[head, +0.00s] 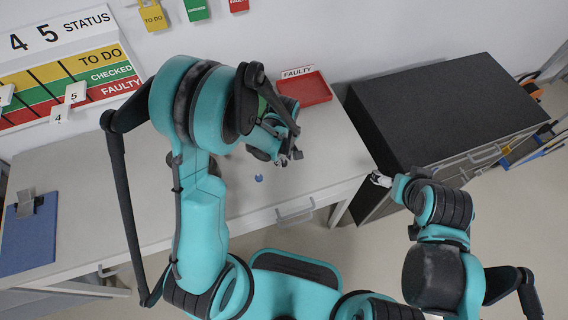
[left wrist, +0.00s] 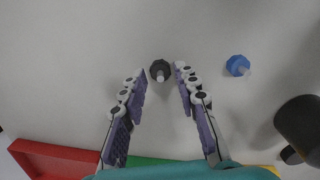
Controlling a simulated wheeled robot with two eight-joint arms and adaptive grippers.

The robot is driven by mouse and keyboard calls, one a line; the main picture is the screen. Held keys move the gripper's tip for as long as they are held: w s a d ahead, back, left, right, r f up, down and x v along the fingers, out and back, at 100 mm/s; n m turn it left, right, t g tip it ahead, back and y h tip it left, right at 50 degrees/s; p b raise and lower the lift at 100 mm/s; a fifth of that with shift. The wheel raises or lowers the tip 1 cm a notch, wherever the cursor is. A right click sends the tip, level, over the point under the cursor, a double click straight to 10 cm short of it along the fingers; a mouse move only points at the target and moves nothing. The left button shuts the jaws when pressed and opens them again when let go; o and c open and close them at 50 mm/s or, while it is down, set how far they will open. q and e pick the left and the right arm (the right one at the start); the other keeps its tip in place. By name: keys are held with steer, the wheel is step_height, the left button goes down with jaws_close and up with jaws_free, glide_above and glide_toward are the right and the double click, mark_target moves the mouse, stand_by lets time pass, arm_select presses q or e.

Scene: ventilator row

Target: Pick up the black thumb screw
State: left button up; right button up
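The black thumb screw (left wrist: 160,70) lies on the pale bench top in the left wrist view, with its small light tip pointing down in the picture. My left gripper (left wrist: 160,73) is open, with one finger on each side of the screw near the fingertips. The screw sits between the tips and does not visibly touch either. In the head view my left gripper (head: 284,160) is low over the bench, and the screw is not clearly seen there. My right gripper (head: 378,179) is at the right, off the bench's edge; its finger opening is too small to tell.
A blue thumb screw (left wrist: 238,65) lies to the right of the black one; it also shows in the head view (head: 259,178). A red FAULTY tray (head: 308,90) stands at the back. A dark cabinet (head: 440,105) is at the right. A blue clipboard (head: 28,235) lies far left.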

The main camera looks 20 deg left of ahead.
arm_select(q)
steer(key=shift+r, duration=0.1)
steer(key=shift+c, duration=0.9)
jaws_close()
